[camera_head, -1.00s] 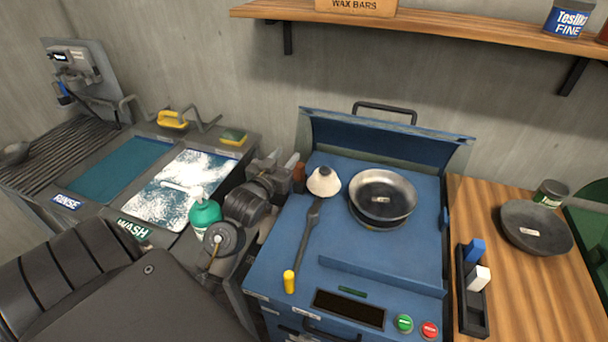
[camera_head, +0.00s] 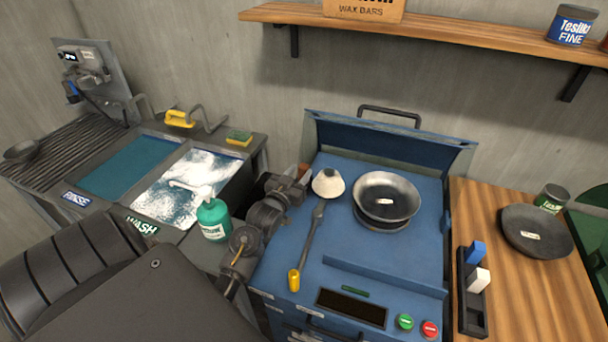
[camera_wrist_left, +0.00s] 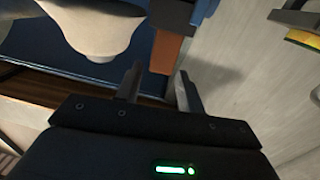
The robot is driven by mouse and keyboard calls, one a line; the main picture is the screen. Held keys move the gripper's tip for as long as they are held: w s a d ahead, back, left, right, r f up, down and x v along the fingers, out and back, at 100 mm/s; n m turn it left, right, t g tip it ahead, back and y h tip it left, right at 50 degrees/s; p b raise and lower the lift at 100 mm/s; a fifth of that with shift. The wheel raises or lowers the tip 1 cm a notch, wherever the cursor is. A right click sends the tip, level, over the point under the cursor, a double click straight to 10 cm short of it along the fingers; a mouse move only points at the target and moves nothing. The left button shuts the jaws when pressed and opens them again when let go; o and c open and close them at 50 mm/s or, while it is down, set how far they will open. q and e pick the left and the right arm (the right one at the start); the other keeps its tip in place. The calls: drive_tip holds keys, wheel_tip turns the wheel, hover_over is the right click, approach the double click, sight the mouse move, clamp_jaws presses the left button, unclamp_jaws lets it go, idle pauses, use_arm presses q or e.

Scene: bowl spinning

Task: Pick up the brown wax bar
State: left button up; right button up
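The brown wax bar (camera_wrist_left: 166,48) shows in the left wrist view as a small orange-brown block just ahead of my fingertips, roughly in line with the gap between them. In the head view it is a small brown patch (camera_head: 303,170) at the left edge of the blue machine, mostly hidden by my gripper. My left gripper (camera_wrist_left: 158,80) is open, with its two fingers apart; I see no clear contact with the bar. In the head view my left gripper (camera_head: 298,184) is beside the white cone. My right gripper is not in view.
The white cone (camera_head: 328,184) stands close to my left gripper. A metal bowl (camera_head: 386,195) sits on the blue machine (camera_head: 340,236). A black rack (camera_head: 473,313) with blue and white bars is on the wooden counter. A green bottle (camera_head: 213,219) stands by the sinks.

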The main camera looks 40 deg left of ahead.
sight(302, 169)
use_arm(q)
drive_tip(key=x, duration=0.4)
drive_tip(key=shift+p, duration=0.3)
drive_tip(key=c, duration=0.8)
wheel_tip(302, 169, up, 10)
drive_tip(key=shift+r+b, duration=0.1)
drive_tip(key=shift+b, duration=0.65)
